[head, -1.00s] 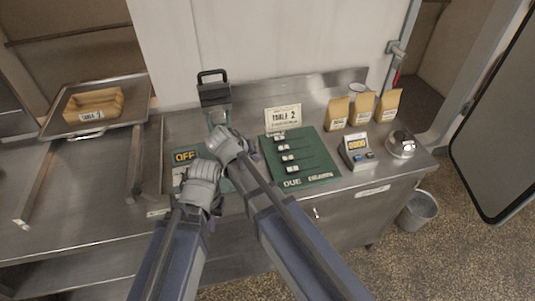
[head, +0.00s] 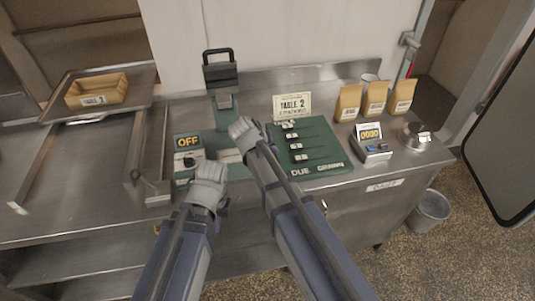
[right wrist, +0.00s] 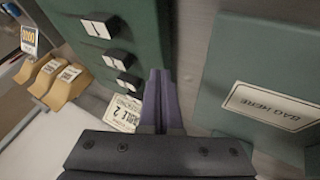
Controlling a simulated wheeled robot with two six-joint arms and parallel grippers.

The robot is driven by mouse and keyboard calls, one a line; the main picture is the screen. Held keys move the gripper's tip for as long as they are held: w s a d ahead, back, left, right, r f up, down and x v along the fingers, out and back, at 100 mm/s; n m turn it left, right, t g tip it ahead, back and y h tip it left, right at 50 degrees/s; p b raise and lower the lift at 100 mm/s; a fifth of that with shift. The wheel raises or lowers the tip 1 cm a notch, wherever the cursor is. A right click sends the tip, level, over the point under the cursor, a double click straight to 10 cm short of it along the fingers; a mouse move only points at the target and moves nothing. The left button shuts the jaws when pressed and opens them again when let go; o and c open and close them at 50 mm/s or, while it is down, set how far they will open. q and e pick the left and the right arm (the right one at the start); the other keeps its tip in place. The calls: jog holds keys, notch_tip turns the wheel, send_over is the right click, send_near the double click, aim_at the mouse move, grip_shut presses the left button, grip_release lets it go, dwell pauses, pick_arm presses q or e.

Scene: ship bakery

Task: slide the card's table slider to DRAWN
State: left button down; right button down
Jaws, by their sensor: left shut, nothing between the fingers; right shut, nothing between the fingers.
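The green card board (head: 333,160) lies on the steel counter, with several slider knobs along its left side, "DUE" at its lower edge and other lettering beside it too small to read. A "TABLE 2" sign (head: 291,106) stands behind it. My right gripper (head: 240,128) is shut and empty at the board's upper left edge. In the right wrist view its closed fingers (right wrist: 158,100) lie beside the board's edge (right wrist: 140,40), close to the knobs, apart from them as far as I can tell. My left gripper (head: 207,180) is shut and empty, left of the board, in front of the OFF box.
A green device with an OFF display (head: 188,141) and a tall black-handled press (head: 220,80) stand left of the board. Paper bags (head: 375,98), a small display unit (head: 370,140) and a bell (head: 417,134) stand right.

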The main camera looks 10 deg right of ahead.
aim_at(290, 150)
jog(key=shift+w+d+f, duration=0.1)
jog(key=shift+d+f, duration=0.05)
jog(key=shift+d, duration=0.45)
jog(key=shift+d+f, duration=0.1)
jog(key=shift+d, duration=0.45)
jog(key=shift+d+r, duration=0.15)
jog(key=shift+d, duration=0.7)
jog(key=shift+w+d+f, duration=0.1)
jog(key=shift+d+f, duration=0.15)
jog(key=shift+d, duration=0.25)
jog(key=d, duration=0.8)
jog(key=shift+w+r, duration=0.1)
pick_arm(q)
jog(key=shift+f, duration=0.25)
pick_arm(e)
jog(key=shift+d, duration=0.2)
pick_arm(q)
jog(key=shift+a, duration=0.15)
pick_arm(e)
jog(key=shift+a, duration=0.1)
